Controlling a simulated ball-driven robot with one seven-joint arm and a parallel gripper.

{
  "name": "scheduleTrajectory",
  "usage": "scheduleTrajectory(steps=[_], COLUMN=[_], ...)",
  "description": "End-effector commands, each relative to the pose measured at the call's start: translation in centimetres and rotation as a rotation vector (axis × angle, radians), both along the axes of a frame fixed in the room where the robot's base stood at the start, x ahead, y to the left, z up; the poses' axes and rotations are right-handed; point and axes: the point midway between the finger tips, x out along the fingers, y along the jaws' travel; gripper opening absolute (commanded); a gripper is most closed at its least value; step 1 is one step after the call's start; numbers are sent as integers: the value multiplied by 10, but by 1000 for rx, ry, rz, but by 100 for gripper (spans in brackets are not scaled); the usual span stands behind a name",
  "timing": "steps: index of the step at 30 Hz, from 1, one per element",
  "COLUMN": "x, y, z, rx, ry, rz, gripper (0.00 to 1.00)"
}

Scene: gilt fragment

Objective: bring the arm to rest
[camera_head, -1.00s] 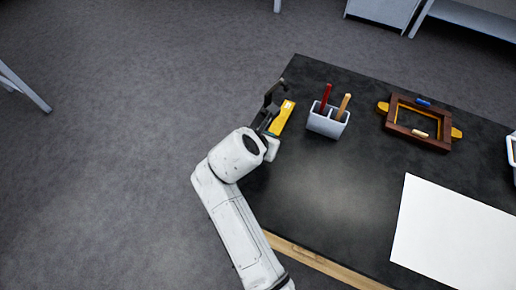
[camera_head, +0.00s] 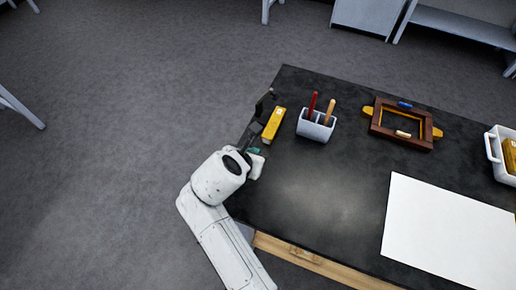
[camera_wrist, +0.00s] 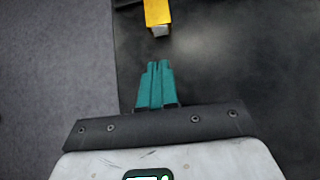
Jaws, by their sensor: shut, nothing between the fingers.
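My arm (camera_head: 220,235) reaches up from the bottom of the head view to the left edge of the dark table. My gripper (camera_wrist: 158,64) shows in the wrist view as two teal fingers, shut and empty, over the dark tabletop. In the head view a little teal of my gripper (camera_head: 254,150) shows beside the white wrist. A yellow block (camera_head: 273,125) lies just beyond it; it also shows in the wrist view (camera_wrist: 157,13), ahead of the fingertips and apart from them.
A dark upright piece (camera_head: 264,103) stands by the table's left edge. A white holder (camera_head: 316,131) has a red and a tan handle. Beyond are a brown frame (camera_head: 405,143), a white sheet (camera_head: 450,232) and a white bin (camera_head: 494,155) holding something yellow. Open floor lies left.

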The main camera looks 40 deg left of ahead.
Motion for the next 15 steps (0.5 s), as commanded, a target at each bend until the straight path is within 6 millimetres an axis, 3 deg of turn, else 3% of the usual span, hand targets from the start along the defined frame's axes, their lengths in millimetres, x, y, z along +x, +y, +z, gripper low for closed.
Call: scheduleTrajectory(steps=[9, 15], x=[-40, -53], y=[-10, -13], z=[37, 51], rx=[0, -2], ry=[2, 2], rz=[1, 1], gripper=[0, 0])
